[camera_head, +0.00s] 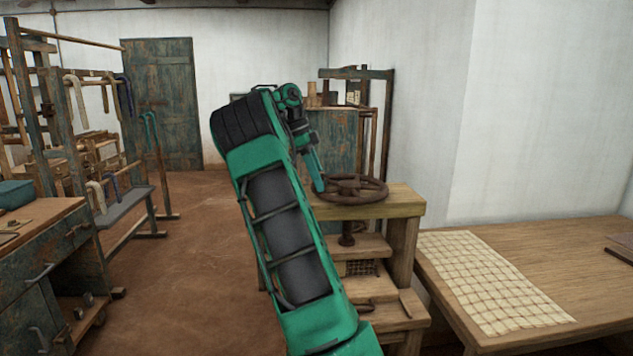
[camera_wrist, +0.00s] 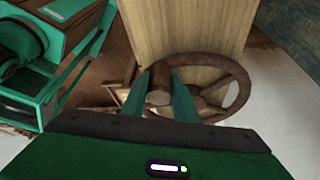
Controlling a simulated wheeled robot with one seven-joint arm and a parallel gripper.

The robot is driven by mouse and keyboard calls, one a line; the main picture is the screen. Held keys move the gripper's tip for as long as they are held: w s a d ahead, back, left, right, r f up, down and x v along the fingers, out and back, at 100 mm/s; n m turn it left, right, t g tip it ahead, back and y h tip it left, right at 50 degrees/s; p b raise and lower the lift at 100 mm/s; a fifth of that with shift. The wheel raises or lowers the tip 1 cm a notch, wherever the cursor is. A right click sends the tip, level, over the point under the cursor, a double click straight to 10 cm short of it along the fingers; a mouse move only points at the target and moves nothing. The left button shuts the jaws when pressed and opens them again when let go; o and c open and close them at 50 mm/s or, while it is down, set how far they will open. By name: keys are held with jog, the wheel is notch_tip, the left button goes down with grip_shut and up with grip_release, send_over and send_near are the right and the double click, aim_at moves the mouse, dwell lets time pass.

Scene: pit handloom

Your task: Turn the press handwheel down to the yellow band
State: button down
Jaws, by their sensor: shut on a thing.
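The press handwheel (camera_head: 365,188) is a dark brown, rusty spoked wheel lying flat above the wooden top (camera_head: 400,203) of the press. A dark screw (camera_head: 347,235) shows below that top. In the wrist view the wheel (camera_wrist: 242,88) curves out to the right of my fingers. My gripper (camera_head: 318,184) reaches the wheel's left side. Its two teal fingers (camera_wrist: 160,97) are on either side of a short, round brown handle (camera_wrist: 159,80) on the wheel, shut on it. I cannot make out a yellow band in either view.
A wooden table (camera_head: 560,250) with a pale gridded sheet (camera_head: 490,280) stands at right. Looms and frames (camera_head: 60,110) and a worn blue bench (camera_head: 45,260) stand at left. The brown floor (camera_head: 180,260) between is open. My arm hides part of the press's left side.

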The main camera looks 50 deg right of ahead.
jog(key=shift+s+d, duration=0.1)
jog(key=shift+d, duration=0.05)
jog(key=c, duration=1.5)
grip_release()
jog(key=shift+o, duration=0.5)
jog(key=v, duration=1.1)
jog(key=shift+w+f, duration=0.15)
jog(key=shift+w, duration=0.05)
